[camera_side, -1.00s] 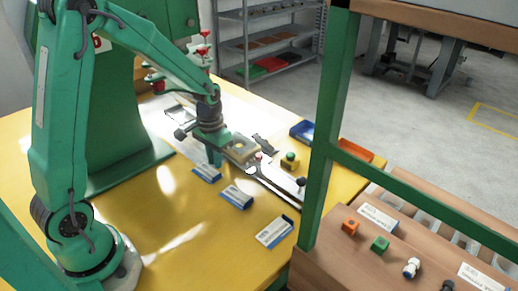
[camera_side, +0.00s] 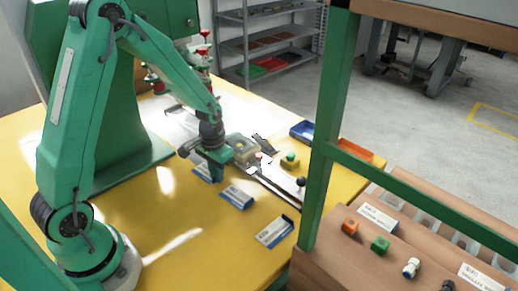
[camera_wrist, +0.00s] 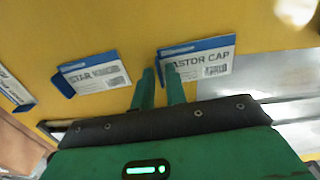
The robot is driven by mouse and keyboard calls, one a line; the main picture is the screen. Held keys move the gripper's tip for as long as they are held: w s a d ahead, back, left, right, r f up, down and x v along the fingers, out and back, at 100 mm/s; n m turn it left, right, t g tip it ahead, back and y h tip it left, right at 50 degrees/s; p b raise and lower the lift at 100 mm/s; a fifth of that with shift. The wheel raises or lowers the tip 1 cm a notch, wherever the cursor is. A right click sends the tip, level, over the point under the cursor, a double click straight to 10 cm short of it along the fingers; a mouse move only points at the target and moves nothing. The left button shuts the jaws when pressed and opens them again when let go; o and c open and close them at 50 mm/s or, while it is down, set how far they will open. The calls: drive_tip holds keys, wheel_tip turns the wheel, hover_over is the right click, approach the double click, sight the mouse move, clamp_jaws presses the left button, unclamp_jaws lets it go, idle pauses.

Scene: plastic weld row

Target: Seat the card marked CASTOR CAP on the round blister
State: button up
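The CASTOR CAP card (camera_wrist: 207,62), white with blue edges, lies on the yellow table and is seen in the wrist view. In the side view it seems to be the card (camera_side: 201,174) closest to my gripper, partly hidden by it. My gripper (camera_wrist: 158,78) is open and empty. Its two green fingers are apart at the card's left end, with the right fingertip overlapping the card in the picture. I cannot tell if they touch. In the side view my gripper (camera_side: 217,172) is low over the table. I cannot make out which blister in the row is round.
A STAR KNOB card (camera_wrist: 95,73) and a third card (camera_wrist: 15,90) lie beside it. A green post (camera_side: 325,130) stands at the right.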

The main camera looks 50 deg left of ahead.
clamp_jaws()
drive_tip(key=shift+r, duration=0.15)
drive_tip(key=shift+r, duration=2.1)
drive_tip(key=shift+r, duration=0.1)
wheel_tip(320, 180, up, 12)
drive_tip(key=w+m, duration=0.1)
drive_tip(key=w, duration=1.1)
drive_tip(key=shift+w+d+f, duration=0.1)
drive_tip(key=shift+d+f, duration=0.15)
drive_tip(key=shift+f, duration=1)
drive_tip(key=shift+w+d+f, duration=0.1)
drive_tip(key=shift+d+f, duration=0.1)
drive_tip(key=shift+f, duration=1.05)
